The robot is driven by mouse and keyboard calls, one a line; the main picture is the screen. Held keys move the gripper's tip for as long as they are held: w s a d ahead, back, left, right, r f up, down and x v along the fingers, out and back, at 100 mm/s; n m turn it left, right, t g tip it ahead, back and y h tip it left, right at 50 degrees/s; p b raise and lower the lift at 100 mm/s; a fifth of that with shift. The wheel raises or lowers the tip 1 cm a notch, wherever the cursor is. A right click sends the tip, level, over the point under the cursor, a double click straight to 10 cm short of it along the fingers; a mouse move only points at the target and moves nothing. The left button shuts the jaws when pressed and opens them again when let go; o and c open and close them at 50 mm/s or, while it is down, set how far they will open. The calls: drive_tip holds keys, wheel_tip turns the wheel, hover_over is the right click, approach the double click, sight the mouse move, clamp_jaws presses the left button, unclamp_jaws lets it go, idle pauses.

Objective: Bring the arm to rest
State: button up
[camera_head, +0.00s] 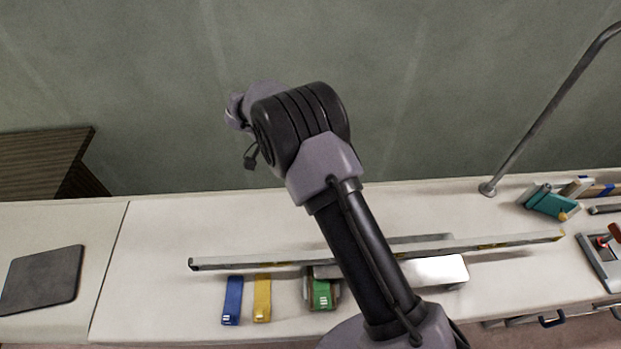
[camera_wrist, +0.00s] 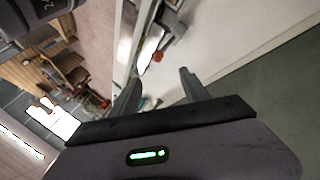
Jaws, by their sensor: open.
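My gripper (camera_wrist: 160,92) shows in the wrist view with its two dark fingers spread apart and nothing between them. In the head view my arm rises from the bottom over the white counter (camera_head: 160,225) and bends to the left at its top joint. The gripper's fingers are hidden behind the arm there. The arm is raised above the counter and hides part of what lies on it.
A long level (camera_head: 375,254) lies across the counter. A metal rail (camera_head: 545,115) stands at right. A dark mat (camera_head: 42,279) lies at left.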

drive_tip(key=s+d+r+n+t+y+b, duration=0.1)
drive_tip(key=s+d+r+y+b, duration=0.1)
drive_tip(key=s+r+y+b, duration=0.3)
drive_tip(key=s+d+r+n+t+b, duration=0.1)
drive_tip(key=s+d+r, duration=0.1)
drive_tip(key=r, duration=0.5)
drive_tip(key=s+d+r+n+t+y+b, duration=0.1)
drive_tip(key=s+t+y+b, duration=0.3)
drive_tip(key=s, duration=1.4)
drive_tip(key=n+t+b, duration=0.1)
drive_tip(key=t, duration=0.1)
drive_tip(key=shift+s+n+t+y, duration=0.25)
drive_tip(key=shift+n+t+y, duration=0.05)
drive_tip(key=shift+n, duration=0.1)
